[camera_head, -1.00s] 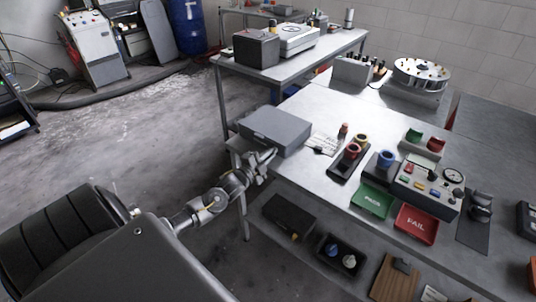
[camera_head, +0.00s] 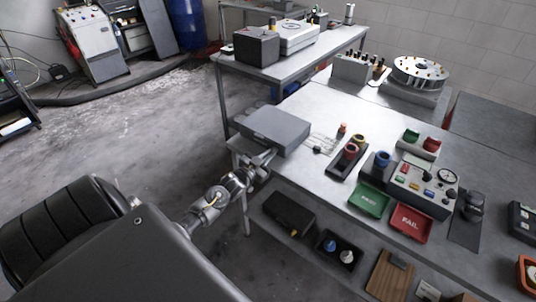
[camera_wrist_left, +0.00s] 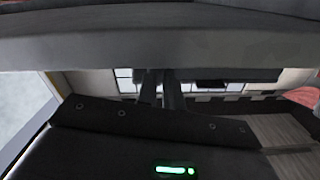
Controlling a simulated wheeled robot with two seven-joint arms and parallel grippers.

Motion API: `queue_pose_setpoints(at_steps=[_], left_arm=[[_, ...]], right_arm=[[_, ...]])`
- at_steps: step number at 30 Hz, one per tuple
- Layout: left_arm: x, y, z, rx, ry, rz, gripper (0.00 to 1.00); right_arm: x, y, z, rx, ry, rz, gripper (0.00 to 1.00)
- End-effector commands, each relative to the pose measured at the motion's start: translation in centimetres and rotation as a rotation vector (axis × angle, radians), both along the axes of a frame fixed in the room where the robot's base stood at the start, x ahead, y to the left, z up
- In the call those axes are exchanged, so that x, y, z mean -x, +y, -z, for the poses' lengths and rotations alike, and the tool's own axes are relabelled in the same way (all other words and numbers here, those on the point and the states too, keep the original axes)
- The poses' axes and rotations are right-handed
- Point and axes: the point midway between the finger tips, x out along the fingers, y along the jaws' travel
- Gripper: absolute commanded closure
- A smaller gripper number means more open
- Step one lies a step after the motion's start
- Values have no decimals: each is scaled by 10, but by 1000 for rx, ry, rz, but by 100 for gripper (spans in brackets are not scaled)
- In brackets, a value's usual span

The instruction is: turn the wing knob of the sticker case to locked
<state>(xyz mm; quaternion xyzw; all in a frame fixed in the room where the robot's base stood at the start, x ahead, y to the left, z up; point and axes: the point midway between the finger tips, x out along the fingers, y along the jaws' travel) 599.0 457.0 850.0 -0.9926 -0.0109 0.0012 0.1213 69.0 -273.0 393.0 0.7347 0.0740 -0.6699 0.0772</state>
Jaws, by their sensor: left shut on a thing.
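The sticker case appears to be the closed grey box (camera_head: 276,128) at the near left corner of the workbench in the head view. My left gripper (camera_head: 268,158) is at its front side, just below the lid edge. In the left wrist view the two dark fingers (camera_wrist_left: 162,88) are close together, pointing at the case front under a wide grey slab (camera_wrist_left: 160,45). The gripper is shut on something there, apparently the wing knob. The knob itself is hidden by the fingers, so its angle cannot be told. My right gripper is not in view.
Right of the case are a small red-topped item (camera_head: 342,129) and a dark holder with coloured rings (camera_head: 350,152). A green tray (camera_head: 369,200), a red FAIL tray (camera_head: 411,222) and a control box (camera_head: 424,188) stand farther right. A lower shelf holds a black case (camera_head: 290,212).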

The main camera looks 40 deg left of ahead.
Motion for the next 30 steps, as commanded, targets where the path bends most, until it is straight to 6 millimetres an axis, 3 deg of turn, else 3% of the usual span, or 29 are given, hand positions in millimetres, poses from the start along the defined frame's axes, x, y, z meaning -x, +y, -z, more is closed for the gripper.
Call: queue_pose_setpoints(at_steps=[12, 30], left_arm=[[0, 0, 1, 217, -2, -1, 100], [0, 0, 1, 260, -3, 0, 100]], right_arm=[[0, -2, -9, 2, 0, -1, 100], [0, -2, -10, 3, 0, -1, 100]])
